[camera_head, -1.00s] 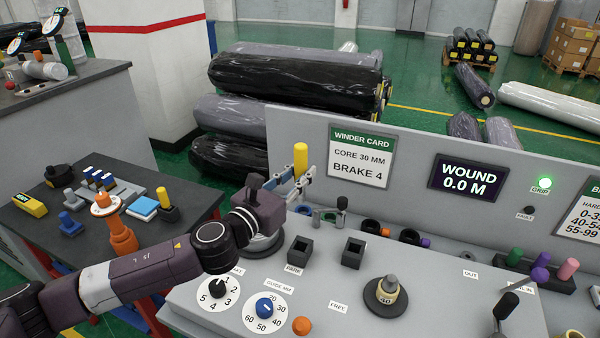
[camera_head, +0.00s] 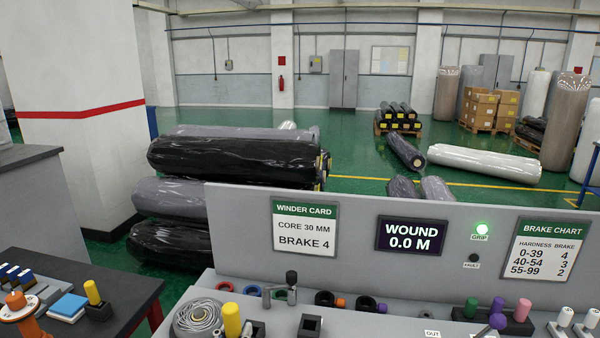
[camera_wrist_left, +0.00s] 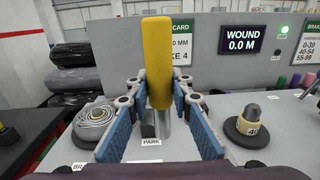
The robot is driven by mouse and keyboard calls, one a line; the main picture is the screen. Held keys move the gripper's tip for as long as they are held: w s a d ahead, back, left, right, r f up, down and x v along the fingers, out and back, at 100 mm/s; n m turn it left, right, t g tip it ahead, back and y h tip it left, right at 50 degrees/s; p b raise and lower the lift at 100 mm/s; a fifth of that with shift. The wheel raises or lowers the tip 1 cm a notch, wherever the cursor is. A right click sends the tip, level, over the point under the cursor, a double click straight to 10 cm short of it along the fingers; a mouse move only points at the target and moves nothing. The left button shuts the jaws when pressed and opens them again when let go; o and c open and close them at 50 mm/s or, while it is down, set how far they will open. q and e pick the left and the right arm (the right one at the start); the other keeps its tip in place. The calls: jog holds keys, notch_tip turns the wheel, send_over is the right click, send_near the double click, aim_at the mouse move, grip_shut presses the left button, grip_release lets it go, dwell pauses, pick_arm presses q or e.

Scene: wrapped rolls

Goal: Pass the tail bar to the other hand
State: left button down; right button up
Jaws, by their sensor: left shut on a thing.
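The tail bar, a yellow handle (camera_wrist_left: 158,60) with a metal lower part, stands upright between the blue-padded fingers of my left gripper (camera_wrist_left: 160,97) in the left wrist view. The gripper is shut on it. In the head view only the bar's yellow top (camera_head: 232,320) shows at the bottom edge, beside the grey wound roll (camera_head: 199,317). My right gripper is not in view.
The console panel carries the winder card (camera_head: 305,228), the WOUND display (camera_head: 411,236) and a lit green GRIP lamp (camera_head: 482,228). A short grey post with a black top (camera_head: 291,285) and several coloured rings stand along the panel's foot. The left side table (camera_head: 105,280) holds small parts.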

pick_arm(q)
jog(key=s+a+f+n+y+b, duration=0.1)
jog(key=s+a+f+n+y, duration=0.1)
jog(key=s+a+y, duration=0.2)
jog(key=s+a, duration=0.2)
jog(key=shift+s+a+f+n, duration=0.15)
jog(key=shift+a+n, duration=0.15)
jog(key=shift+a, duration=0.1)
jog(key=shift+d, duration=0.1)
